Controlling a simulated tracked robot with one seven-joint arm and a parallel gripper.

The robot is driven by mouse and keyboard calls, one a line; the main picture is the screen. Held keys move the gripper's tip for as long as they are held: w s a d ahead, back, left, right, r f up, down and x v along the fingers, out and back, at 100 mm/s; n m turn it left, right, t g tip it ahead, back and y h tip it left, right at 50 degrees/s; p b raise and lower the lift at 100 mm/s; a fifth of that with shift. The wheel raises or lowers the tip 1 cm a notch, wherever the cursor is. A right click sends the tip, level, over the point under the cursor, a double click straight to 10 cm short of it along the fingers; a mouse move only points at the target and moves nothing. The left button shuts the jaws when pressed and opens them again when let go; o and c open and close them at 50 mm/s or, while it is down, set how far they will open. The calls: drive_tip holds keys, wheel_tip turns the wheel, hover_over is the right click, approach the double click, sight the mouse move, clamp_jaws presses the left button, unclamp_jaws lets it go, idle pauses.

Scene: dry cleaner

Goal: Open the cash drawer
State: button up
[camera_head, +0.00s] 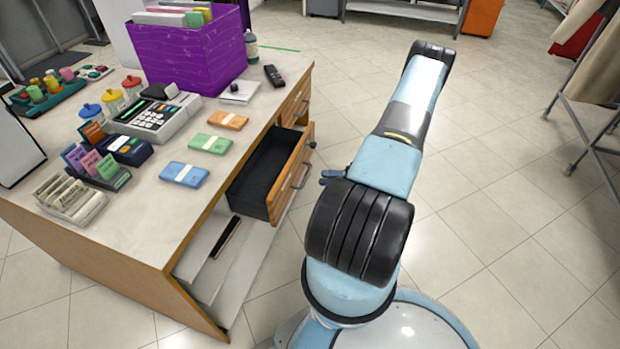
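The cash drawer (293,172) is in the right-hand side of the wooden counter. It stands pulled out, with its dark inside showing and nothing visible in it. Its wooden front carries a metal handle on the outer face. My arm stands to the right of the drawer. A small dark piece that seems to be part of my gripper (333,176) shows at the arm's left edge, just right of the drawer front and apart from the handle in the picture. My arm hides the rest of the gripper, so its fingers cannot be made out.
The counter (150,215) bears a cash register (155,115), a purple box (190,50), bundles of notes (185,174) and a card terminal (125,150). A closed-looking drawer (297,100) is farther back. Open shelves lie below. A clothes rack (580,130) stands right; the tiled floor between is clear.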

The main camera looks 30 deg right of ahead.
drive_tip(key=x, duration=0.6)
drive_tip(key=shift+c, duration=0.3)
drive_tip(key=c, duration=0.6)
clamp_jaws()
drive_tip(key=shift+s+f, duration=0.1)
idle(0.4)
